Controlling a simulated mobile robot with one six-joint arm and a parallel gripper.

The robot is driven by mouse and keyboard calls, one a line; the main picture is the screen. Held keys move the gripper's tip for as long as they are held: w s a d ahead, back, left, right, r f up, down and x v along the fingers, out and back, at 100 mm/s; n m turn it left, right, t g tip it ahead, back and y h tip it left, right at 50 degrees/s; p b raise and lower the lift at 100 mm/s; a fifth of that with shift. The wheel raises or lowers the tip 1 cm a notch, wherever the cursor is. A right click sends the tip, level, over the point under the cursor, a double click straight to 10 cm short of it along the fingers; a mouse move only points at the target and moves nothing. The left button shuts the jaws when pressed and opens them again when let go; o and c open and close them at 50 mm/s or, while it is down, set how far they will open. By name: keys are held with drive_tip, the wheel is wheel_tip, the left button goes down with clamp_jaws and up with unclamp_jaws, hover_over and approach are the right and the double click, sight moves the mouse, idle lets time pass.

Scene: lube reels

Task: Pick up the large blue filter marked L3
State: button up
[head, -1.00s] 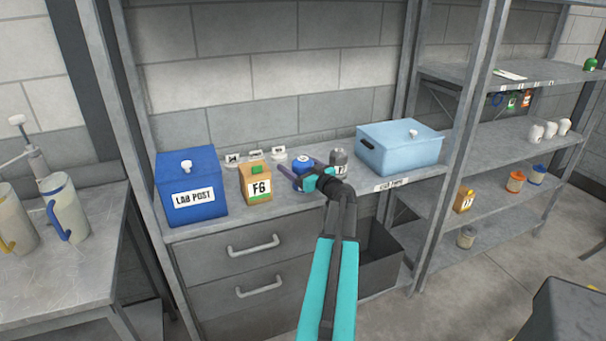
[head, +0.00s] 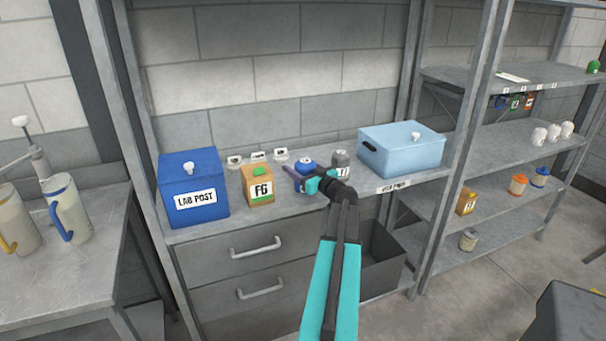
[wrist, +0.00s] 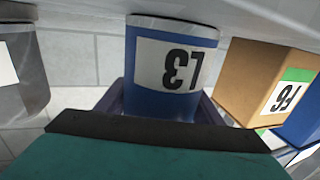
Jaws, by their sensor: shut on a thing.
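The large blue filter (head: 306,166) stands upright at the shelf's middle in the head view. In the wrist view the blue filter (wrist: 172,65) shows upside down, with a white label reading L3. My gripper (head: 303,181) is shut on it, with purple fingers at either side of its body. In the wrist view the jaws (wrist: 163,108) wrap the filter's sides. The filter's base looks at or very near the shelf surface; I cannot tell whether it touches. The gripper hides part of its front in the head view.
A tan F6 box (head: 260,189) and blue LAB POST box (head: 193,187) stand left. A grey canister (head: 341,160) stands close on the right, then a light blue lidded bin (head: 402,152). Small white tags (head: 258,157) stand behind. Metal uprights flank the shelf.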

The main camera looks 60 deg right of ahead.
drive_tip(key=shift+r, duration=0.15)
drive_tip(key=shift+r+b, duration=0.8)
drive_tip(key=shift+r, duration=0.85)
drive_tip(key=s+d+r+b, duration=0.1)
drive_tip(key=s+b, duration=0.3)
drive_tip(key=s, duration=1.2)
drive_tip(key=shift+d+r, duration=0.25)
drive_tip(key=shift+d, duration=0.35)
drive_tip(key=shift+w, duration=0.1)
